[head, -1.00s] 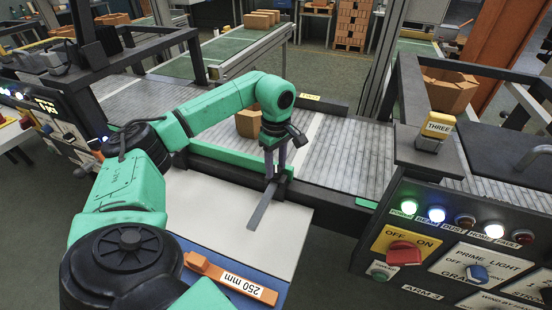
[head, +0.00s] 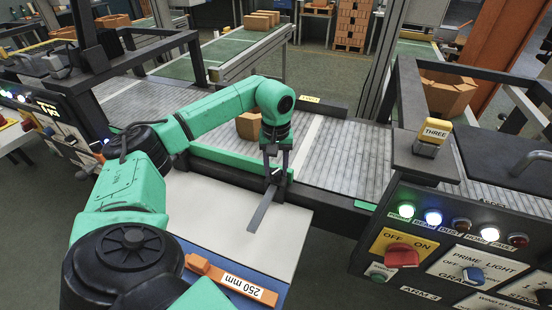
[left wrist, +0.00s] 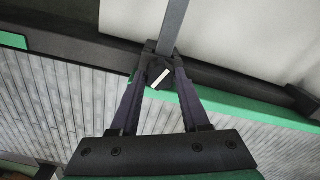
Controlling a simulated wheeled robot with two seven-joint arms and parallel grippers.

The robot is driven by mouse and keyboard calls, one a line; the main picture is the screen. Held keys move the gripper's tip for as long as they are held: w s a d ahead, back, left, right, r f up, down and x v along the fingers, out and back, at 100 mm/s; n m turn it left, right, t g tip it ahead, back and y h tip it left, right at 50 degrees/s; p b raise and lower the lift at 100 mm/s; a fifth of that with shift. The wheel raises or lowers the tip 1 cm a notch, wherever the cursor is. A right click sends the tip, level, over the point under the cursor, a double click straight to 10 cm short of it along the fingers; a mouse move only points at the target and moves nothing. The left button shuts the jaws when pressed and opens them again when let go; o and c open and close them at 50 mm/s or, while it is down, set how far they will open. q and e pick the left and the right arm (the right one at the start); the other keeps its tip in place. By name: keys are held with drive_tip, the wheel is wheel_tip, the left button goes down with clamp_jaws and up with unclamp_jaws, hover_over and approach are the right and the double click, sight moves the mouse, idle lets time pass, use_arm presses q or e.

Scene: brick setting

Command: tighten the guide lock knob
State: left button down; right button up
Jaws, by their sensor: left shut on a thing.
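The guide lock knob (left wrist: 161,74) is small and black with a white pointer line; in the left wrist view it sits between my fingertips, its line slanting up to the right. My left gripper (head: 275,172) points down over the green guide rail's front edge and is shut on the knob; its fingertips also show in the left wrist view (left wrist: 160,68). The green guide rail (head: 225,166) runs along the roller conveyor's near side. A flat grey bar (head: 262,212) extends from below the gripper over the white board. The head view hardly shows the knob. My right gripper is not in view.
The white board (head: 205,215) lies in front of the conveyor (head: 355,160). A brick (head: 249,126) stands on the conveyor behind my arm. A control panel (head: 450,240) stands at right.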

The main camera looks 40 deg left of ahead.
use_arm(q)
drive_tip(key=shift+w+r+m, duration=0.1)
drive_tip(key=shift+r+m, duration=0.05)
drive_tip(key=shift+m, duration=0.15)
drive_tip(key=c, duration=0.7)
unclamp_jaws()
drive_tip(key=o, duration=0.3)
